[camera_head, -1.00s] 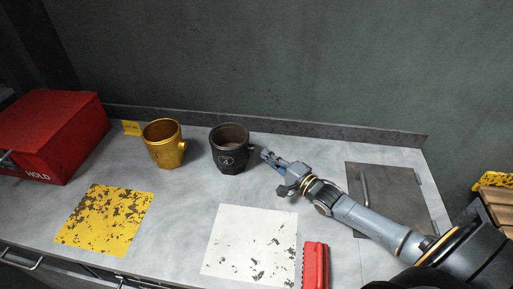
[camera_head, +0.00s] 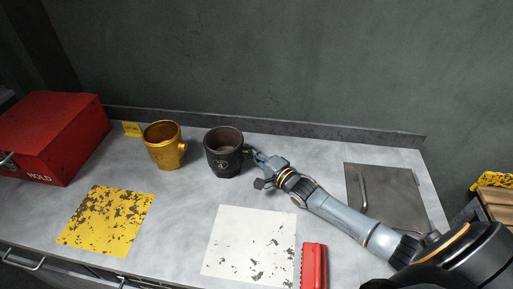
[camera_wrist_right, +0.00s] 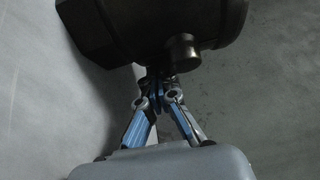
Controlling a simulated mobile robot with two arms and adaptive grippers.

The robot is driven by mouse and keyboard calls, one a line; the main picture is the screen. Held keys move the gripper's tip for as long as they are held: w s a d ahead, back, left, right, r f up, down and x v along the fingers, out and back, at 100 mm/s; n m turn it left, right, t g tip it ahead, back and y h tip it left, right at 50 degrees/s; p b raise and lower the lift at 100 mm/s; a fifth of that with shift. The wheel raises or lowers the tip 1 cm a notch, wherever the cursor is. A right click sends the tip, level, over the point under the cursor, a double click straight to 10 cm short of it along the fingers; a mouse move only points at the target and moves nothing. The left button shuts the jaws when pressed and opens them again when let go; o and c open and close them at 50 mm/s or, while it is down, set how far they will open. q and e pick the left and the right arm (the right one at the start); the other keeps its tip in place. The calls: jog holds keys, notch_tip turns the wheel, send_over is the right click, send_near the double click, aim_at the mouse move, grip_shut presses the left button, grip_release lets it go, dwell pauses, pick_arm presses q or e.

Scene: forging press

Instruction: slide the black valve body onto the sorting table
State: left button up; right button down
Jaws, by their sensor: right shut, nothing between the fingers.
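The black valve body (camera_head: 222,160) stands upright on the grey table (camera_head: 180,205), just right of a gold valve body (camera_head: 164,148). My right gripper (camera_head: 255,154) is shut and empty, with its tips at the right side of the black valve body, by its side stub. In the right wrist view the black valve body (camera_wrist_right: 150,25) fills the top, and the shut fingers (camera_wrist_right: 158,82) meet its near side beside the round stub. They look to be touching it. My left gripper is not in view.
A red HOLD box (camera_head: 50,138) stands at the left. A worn yellow square (camera_head: 105,220) and a worn white square (camera_head: 248,240) mark the tabletop. A red block (camera_head: 314,265) lies right of the white one. A metal plate with a handle (camera_head: 395,190) is at the right. A low wall runs behind.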

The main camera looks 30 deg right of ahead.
aim_at(241, 163)
jog(key=a, duration=0.5)
jog(key=shift+s+a+p, duration=0.1)
jog(key=shift+a+p, duration=0.2)
jog(key=shift+p, duration=0.05)
jog(key=shift+d, duration=0.1)
